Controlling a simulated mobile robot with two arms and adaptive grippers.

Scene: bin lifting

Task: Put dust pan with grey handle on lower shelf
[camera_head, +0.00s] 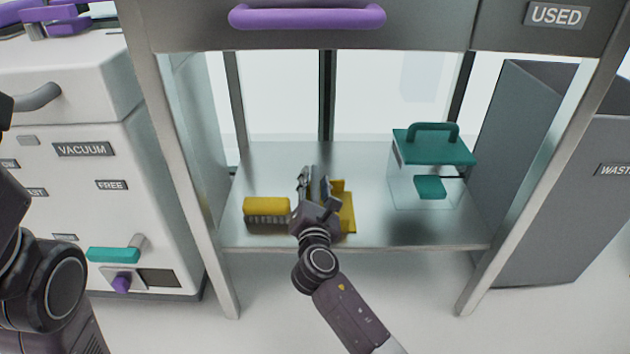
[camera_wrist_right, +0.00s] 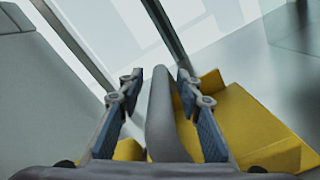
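The yellow dust pan (camera_head: 347,213) rests on the metal lower shelf (camera_head: 420,228), left of its middle. Its grey handle (camera_wrist_right: 161,110) stands up in the right wrist view, with the yellow pan (camera_wrist_right: 250,128) to its right. My right gripper (camera_head: 317,190) is over the shelf at the pan. In the wrist view its two fingers (camera_wrist_right: 158,105) are spread on either side of the grey handle, with a visible gap on the left; the right finger is close to the handle. In the head view the gripper hides much of the handle. My left arm shows at the left edge; its gripper is out of sight.
A yellow brush (camera_head: 267,207) lies left of the dust pan. A clear box with a teal lid (camera_head: 433,150) stands on the shelf's right. A drawer with a purple handle (camera_head: 307,17) is above. Metal posts (camera_head: 192,170) flank the shelf. A white vacuum cabinet (camera_head: 95,190) stands left.

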